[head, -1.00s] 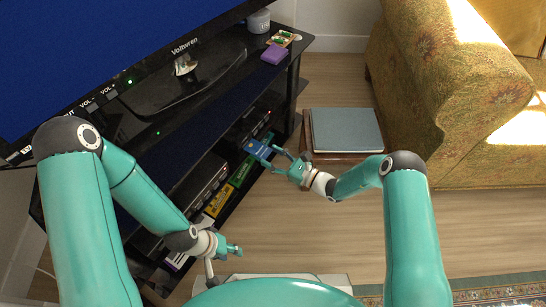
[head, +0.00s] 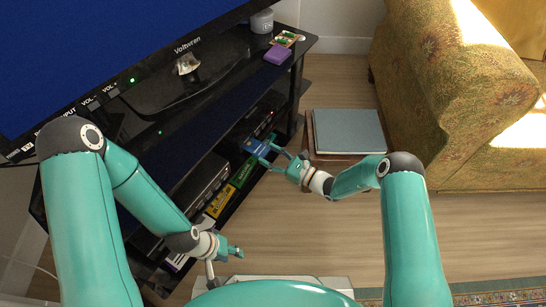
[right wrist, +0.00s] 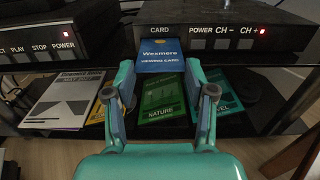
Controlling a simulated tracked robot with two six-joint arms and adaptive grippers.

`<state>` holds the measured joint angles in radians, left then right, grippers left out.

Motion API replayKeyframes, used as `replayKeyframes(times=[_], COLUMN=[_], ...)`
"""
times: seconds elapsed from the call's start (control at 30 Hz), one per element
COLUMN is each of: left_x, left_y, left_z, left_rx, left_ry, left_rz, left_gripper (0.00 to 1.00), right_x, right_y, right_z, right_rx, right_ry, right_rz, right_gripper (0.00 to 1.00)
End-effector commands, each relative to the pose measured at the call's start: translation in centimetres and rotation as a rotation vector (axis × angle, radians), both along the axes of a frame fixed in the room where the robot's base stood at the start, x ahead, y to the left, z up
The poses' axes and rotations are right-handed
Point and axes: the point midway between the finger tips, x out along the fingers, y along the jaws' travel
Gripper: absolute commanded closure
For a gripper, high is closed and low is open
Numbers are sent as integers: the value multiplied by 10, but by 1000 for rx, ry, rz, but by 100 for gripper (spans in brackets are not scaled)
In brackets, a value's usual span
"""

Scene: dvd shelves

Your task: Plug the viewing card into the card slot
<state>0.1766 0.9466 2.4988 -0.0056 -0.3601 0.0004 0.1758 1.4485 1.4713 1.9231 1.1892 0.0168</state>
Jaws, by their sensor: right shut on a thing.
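The blue viewing card (right wrist: 164,57) is held flat between the fingertips of my right gripper (right wrist: 162,72), which is shut on it. In the right wrist view its far edge meets the front of the black box (right wrist: 222,34), just below the CARD label. I cannot tell how far, if at all, the card is inside the slot, as the card hides it. In the head view the card (head: 257,147) is at the shelf's edge, with my right gripper (head: 279,158) beside it. My left gripper (head: 236,250) is empty at lower left; its jaws are too small to judge.
Green (right wrist: 168,103) and yellow cases and a magazine (right wrist: 62,100) lie on the shelf below the box. Another black player (right wrist: 60,38) stands to the left. A stool with a grey-blue book (head: 348,130) stands close to my right arm. Open floor lies in front.

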Motion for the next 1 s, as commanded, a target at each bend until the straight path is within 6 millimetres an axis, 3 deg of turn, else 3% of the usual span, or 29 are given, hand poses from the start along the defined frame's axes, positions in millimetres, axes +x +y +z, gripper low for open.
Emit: replayKeyframes(times=[1.0], left_x=[0], left_y=[0], left_z=[-13], left_rx=[0], left_ry=[0], left_rz=[0], left_gripper=[60], right_x=[14], right_y=[22], right_z=[-1], right_rx=[-1], right_ry=[-1], right_rz=[0], right_gripper=[56])
